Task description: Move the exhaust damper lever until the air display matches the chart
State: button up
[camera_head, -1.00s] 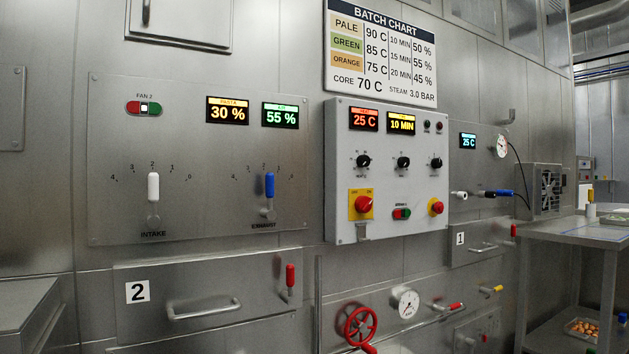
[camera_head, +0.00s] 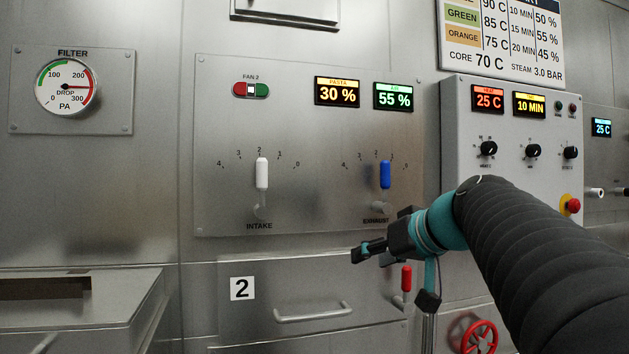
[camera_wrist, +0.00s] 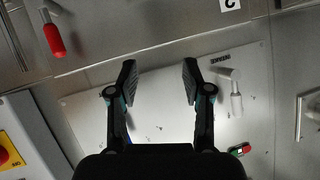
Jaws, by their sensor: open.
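The blue exhaust lever (camera_head: 385,174) points up on the metal panel (camera_head: 320,210), near the 2 of its scale. The green display (camera_head: 394,96) above it reads 55 %; its small heading is hard to read. The orange-yellow pasta display (camera_head: 337,92) reads 30 %. The batch chart (camera_head: 505,40) is cut off at the top; the green row shows 85 C and 55 %, the orange row 75 C and 45 %. My gripper (camera_head: 366,251) is open and empty, below the blue lever and apart from it. In the wrist view my gripper's fingers (camera_wrist: 159,82) are spread before the panel; the blue lever is mostly hidden.
The white intake lever (camera_head: 262,173) stands left of the blue one. Below are drawer 2's handle (camera_head: 313,312) and a red-handled lever (camera_head: 406,279) close to my gripper. A control box (camera_head: 510,210) projects at right. A filter gauge (camera_head: 67,86) hangs at left.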

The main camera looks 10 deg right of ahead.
jog(key=w+d+r+n+t, duration=0.1)
jog(key=w+d+r+t, duration=0.2)
jog(key=d+r, duration=0.45)
jog(key=n+t+b, duration=0.1)
jog(key=t, duration=0.1)
send_near(389, 168)
jog(key=p+x, duration=0.2)
jog(key=x, duration=0.9)
jog(key=shift+w+a+p, duration=0.1)
jog(key=shift+w+p, duration=0.05)
jog(key=shift+p, duration=0.2)
grip_shut()
